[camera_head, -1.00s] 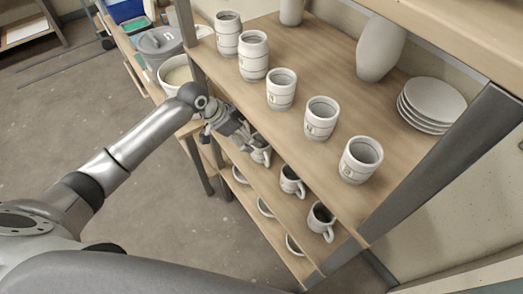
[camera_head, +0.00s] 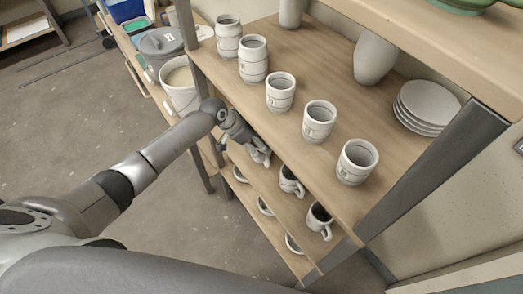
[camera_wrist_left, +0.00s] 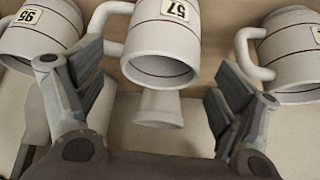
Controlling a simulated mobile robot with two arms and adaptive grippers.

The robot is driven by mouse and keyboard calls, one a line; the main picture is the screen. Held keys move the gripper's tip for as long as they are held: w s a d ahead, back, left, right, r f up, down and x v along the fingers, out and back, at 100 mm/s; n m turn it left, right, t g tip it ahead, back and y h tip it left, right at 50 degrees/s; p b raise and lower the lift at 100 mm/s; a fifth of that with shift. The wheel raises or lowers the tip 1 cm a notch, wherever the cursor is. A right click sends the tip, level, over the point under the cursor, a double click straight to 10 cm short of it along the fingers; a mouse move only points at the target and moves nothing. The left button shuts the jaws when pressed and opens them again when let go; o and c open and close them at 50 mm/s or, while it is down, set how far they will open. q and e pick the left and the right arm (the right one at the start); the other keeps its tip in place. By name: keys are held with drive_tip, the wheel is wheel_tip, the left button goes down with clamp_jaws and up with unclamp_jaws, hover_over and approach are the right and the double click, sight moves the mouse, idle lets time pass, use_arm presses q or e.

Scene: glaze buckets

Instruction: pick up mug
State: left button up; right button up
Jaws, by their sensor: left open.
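My left gripper (camera_head: 262,155) is at the lower shelf, its fingers at the front of a row of handled white mugs. In the left wrist view the gripper (camera_wrist_left: 158,75) is open with nothing between its pads. A white mug numbered 57 (camera_wrist_left: 165,45) lies ahead between the fingers, its handle beside the left-hand finger. A mug numbered 95 (camera_wrist_left: 40,30) is at the left and another numbered mug (camera_wrist_left: 290,50) at the right. In the head view, two handled mugs (camera_head: 291,182) (camera_head: 320,218) stand nearer; the mug at the gripper is mostly hidden.
The shelf above holds a row of handleless white cups (camera_head: 319,120), a stack of plates (camera_head: 426,105) and a vase (camera_head: 374,58). A dark shelf post (camera_head: 435,180) stands at the near right. Small dishes (camera_head: 264,206) are on a shelf below. Buckets (camera_head: 180,85) stand behind.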

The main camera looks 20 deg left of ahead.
use_arm(q)
drive_tip(key=c, duration=1.6)
drive_tip(key=shift+c, duration=0.4)
drive_tip(key=shift+r, duration=0.1)
